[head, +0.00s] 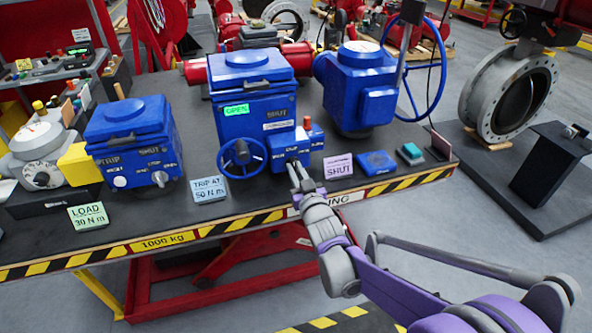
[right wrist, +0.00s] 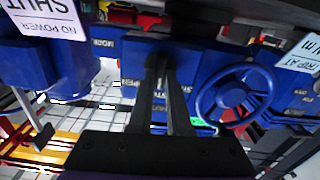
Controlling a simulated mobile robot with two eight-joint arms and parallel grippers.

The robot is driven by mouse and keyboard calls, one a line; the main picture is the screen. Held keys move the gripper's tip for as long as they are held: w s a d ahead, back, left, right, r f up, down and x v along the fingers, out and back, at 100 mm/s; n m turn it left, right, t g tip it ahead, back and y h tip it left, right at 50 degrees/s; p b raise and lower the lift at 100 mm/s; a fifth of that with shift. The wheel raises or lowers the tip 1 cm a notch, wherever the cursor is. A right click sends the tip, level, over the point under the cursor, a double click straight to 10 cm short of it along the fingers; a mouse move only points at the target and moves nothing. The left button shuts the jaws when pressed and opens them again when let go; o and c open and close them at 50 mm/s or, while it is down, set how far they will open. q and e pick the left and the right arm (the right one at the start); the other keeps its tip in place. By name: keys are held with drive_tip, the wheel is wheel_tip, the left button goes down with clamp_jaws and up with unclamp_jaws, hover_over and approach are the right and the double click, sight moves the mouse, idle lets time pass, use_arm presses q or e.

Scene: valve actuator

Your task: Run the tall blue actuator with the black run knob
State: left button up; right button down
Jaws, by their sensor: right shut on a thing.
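The tall blue actuator (head: 255,128) stands at the middle of the bench, with a green lit OPEN window (head: 237,110) and a SHUT marking. A blue handwheel (head: 242,158) is on its front; it also shows in the right wrist view (right wrist: 235,95). A blue control box (head: 284,158) sits to the right of the wheel. My right gripper (head: 296,172) reaches this box's front, its fingers shut on the black run knob. In the right wrist view the fingertips (right wrist: 158,72) meet at the dark knob, which they mostly hide. My left gripper is out of view.
A shorter blue actuator (head: 135,140) stands left, and another with a large handwheel (head: 360,90) stands behind right. Cards reading TRIP AT 50 N m (head: 209,189) and SHUT (head: 339,167) flank the control box. A blue block (head: 376,163) and teal button (head: 411,152) lie right.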

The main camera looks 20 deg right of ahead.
drive_tip(key=n, duration=0.4)
drive_tip(key=shift+a+p, duration=0.1)
drive_tip(key=shift+p, duration=0.25)
drive_tip(key=shift+n, duration=2.1)
drive_tip(key=c, duration=0.9)
unclamp_jaws()
drive_tip(key=shift+o, duration=0.2)
drive_tip(key=s, duration=1.1)
drive_tip(key=shift+p, duration=0.35)
